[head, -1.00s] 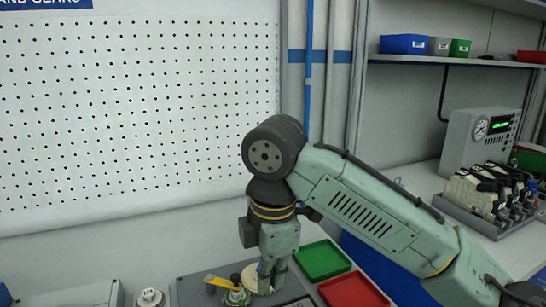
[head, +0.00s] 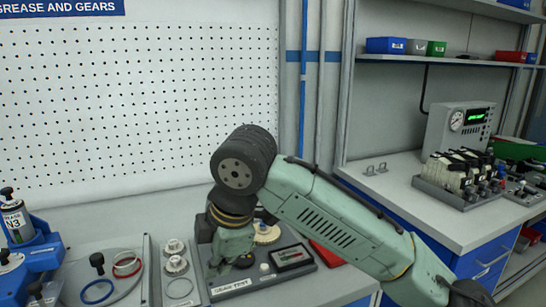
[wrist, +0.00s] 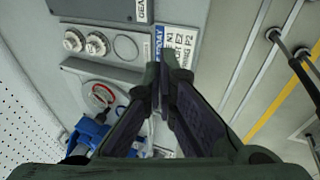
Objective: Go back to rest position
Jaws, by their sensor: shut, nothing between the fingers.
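My gripper (head: 222,265) hangs at the end of my bent arm in the head view, low and left of centre, in front of the grey gear test board (head: 240,291). In the wrist view my gripper (wrist: 164,84) has its two dark fingers drawn together at the tips, with nothing between them. My wrist and forearm hide part of the board and most of a red tray (head: 328,254) behind them.
Blue fixtures with a grease can (head: 15,224) stand at the left. Rings (head: 97,291) and white round parts (head: 176,265) lie on panels beside the board. A bench at right carries a gauge box (head: 462,132) and a device rack (head: 458,190). A pegboard (head: 150,100) stands behind.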

